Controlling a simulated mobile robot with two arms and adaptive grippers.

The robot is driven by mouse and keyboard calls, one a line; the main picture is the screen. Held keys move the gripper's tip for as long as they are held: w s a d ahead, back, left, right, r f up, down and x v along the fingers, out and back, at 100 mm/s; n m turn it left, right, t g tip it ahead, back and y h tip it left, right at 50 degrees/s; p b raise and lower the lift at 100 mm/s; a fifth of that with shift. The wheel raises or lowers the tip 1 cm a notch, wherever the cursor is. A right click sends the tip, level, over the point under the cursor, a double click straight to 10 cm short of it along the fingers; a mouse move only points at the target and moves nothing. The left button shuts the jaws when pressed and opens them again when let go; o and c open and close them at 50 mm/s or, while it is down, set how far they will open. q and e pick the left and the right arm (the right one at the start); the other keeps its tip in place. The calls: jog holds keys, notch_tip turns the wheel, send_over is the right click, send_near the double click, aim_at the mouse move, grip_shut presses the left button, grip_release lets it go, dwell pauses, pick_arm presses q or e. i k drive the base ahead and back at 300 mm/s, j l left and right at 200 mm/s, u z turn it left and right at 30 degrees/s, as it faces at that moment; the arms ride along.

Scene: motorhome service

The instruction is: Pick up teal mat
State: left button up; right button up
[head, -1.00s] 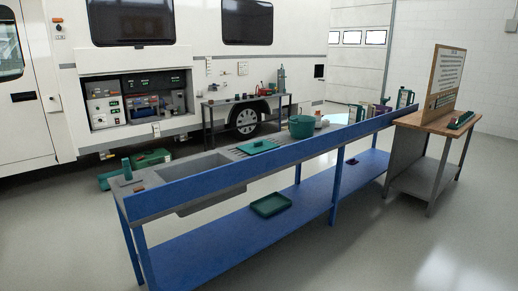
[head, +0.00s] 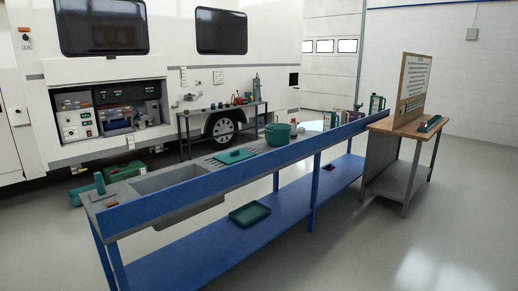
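A flat teal piece (head: 235,156), which looks like the teal mat, lies on the grey top of the long blue workbench (head: 180,194), between the sink and a green pot. A small raised part shows on it, too small to make out. A teal shallow tray (head: 249,214) with a raised rim sits on the blue lower shelf. Neither of my grippers shows in the head view.
A green pot (head: 277,134) stands right of the flat teal piece, and a sink (head: 180,182) is sunk into the bench to its left. A teal upright item (head: 99,183) stands at the bench's left end. A wooden-topped table (head: 410,126) adjoins the right end. The front floor is clear.

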aim_at(235, 156)
jog(key=i+u, duration=0.15)
jog(key=i, duration=0.35)
jog(key=i+l+u, duration=0.15)
jog(key=i, duration=0.4)
jog(key=i+l+u, duration=0.15)
jog(key=i, duration=0.35)
jog(key=i+l+u, duration=0.15)
jog(key=i, duration=0.35)
jog(key=l, duration=0.05)
